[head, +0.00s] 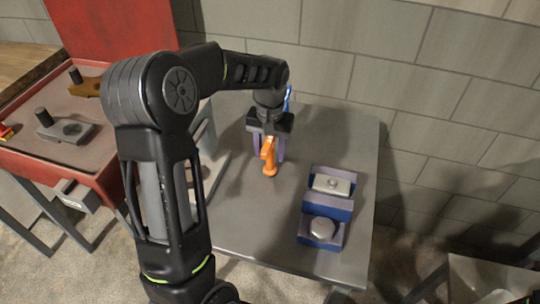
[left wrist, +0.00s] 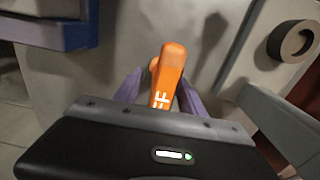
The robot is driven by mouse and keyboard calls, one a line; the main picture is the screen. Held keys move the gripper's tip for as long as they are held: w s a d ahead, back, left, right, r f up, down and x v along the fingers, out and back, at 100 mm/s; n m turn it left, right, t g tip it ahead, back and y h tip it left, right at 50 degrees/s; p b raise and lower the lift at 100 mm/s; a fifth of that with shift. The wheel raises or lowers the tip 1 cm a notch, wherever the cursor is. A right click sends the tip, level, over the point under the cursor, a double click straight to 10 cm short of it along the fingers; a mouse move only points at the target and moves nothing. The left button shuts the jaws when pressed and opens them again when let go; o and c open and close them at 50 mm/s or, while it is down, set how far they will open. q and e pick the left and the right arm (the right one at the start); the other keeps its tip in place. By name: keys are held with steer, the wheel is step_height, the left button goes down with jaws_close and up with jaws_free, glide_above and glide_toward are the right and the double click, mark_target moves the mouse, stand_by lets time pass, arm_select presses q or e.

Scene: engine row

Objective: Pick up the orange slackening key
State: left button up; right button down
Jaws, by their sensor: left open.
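The orange slackening key (head: 268,156) stands out on the grey table, directly below my left gripper (head: 268,150) in the head view. In the left wrist view the orange key (left wrist: 168,72) lies between the two purple fingers of my left gripper (left wrist: 158,88), with white markings on its near part. The fingers are open, one on each side of the key, and I cannot tell whether either touches it. The key's lower end is hidden behind the gripper body. My right gripper is not in view.
A blue holder (head: 327,210) with two grey metal parts stands on the grey table (head: 270,240), right of the gripper. A red tray (head: 45,150) with metal parts is at left. A grey block wall (head: 400,90) stands behind. The table between gripper and holder is clear.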

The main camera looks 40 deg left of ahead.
arm_select(q)
steer(key=shift+c, duration=0.4)
jaws_close()
stand_by(0.4)
